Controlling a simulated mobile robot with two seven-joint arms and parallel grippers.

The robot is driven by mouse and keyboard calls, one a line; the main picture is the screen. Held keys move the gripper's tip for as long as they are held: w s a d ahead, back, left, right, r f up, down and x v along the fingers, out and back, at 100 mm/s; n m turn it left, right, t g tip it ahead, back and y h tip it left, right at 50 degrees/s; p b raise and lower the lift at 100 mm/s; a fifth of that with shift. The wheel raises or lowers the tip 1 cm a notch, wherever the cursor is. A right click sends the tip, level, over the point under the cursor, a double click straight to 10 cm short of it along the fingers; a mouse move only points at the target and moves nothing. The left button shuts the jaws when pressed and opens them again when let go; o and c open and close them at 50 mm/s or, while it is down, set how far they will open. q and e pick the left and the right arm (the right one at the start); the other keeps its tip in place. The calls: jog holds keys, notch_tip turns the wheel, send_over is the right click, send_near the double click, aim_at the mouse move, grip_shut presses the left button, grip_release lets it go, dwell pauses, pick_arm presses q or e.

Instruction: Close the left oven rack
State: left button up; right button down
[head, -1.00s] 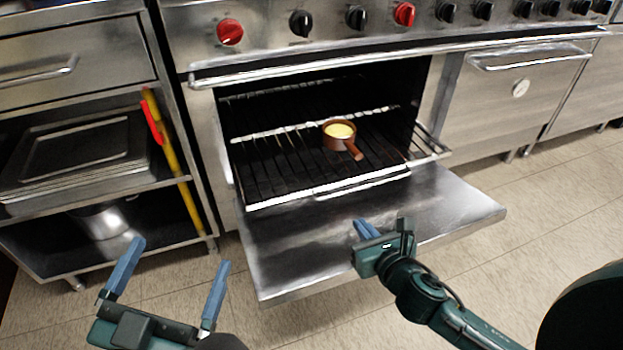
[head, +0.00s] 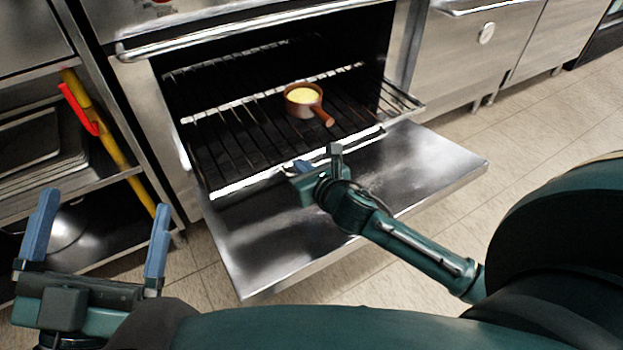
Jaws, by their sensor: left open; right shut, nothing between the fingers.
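The oven rack (head: 236,187) is a wire shelf in the left oven, and its front edge sticks out past the oven mouth. A brown pan (head: 304,100) with yellow contents sits on it, handle toward the front right. The oven door (head: 400,163) is folded down flat below the rack. My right gripper (head: 296,168) is shut and empty at the rack's front edge, above the door; whether it touches the rack I cannot tell. My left gripper (head: 97,236) is open and empty at the lower left, away from the oven.
A shelf unit with stacked trays (head: 30,145) stands at the left. A yellow and red long-handled tool (head: 105,140) leans there. A second oven door (head: 470,60) at the right is shut. Tiled floor (head: 545,120) lies clear at the right.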

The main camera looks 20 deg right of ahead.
pick_arm(q)
jog(key=shift+r+m+h, duration=0.3)
pick_arm(e)
jog(key=shift+w+f, duration=0.1)
jog(key=shift+w, duration=0.35)
pick_arm(q)
jog(key=shift+w, duration=0.1)
